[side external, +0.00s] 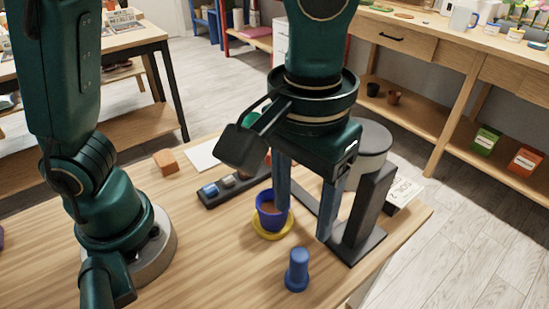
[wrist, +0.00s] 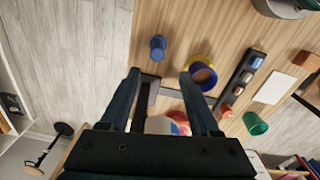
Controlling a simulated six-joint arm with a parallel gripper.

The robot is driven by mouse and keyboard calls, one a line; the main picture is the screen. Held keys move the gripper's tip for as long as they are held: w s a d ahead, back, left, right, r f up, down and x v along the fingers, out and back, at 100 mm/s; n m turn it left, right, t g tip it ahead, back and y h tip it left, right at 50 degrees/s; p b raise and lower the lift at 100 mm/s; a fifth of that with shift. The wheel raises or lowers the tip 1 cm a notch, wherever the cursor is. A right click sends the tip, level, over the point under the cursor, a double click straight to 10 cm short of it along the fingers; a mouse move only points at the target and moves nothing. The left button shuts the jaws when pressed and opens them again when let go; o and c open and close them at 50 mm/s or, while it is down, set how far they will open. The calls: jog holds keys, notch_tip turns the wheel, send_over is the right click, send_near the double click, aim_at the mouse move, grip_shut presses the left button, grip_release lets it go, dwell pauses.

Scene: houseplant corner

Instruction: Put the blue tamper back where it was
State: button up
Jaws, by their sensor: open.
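The blue tamper (side external: 297,271) stands upright on the wooden table near its front edge, apart from other things. It also shows in the wrist view (wrist: 158,48), a little beyond my fingertips. My gripper (side external: 303,223) is open and empty, pointing down, behind the tamper in the side view, between the blue pot and the black stand. In the wrist view my two fingers (wrist: 160,76) are spread apart with nothing held. A blue pot (side external: 267,213) with brown contents sits on a yellow saucer (side external: 259,229), left of my gripper.
A black stand (side external: 367,214) with an upright post is close right of my fingers. A dark rack (side external: 211,201) holds several small blocks. A white sheet (side external: 203,155) and an orange block (side external: 166,162) lie farther back. A grey canister (side external: 372,142) stands behind.

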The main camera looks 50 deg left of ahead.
jog(key=s+a+m+t, duration=0.1)
jog(key=a+t, duration=0.1)
jog(key=a, duration=0.6)
jog(key=s+a+r+t, duration=0.1)
jog(key=s+a+t, duration=0.1)
jog(key=a, duration=0.5)
jog(key=shift+s+a+m+t, duration=0.2)
jog(key=shift+a+m+t, duration=0.2)
jog(key=shift+t, duration=0.3)
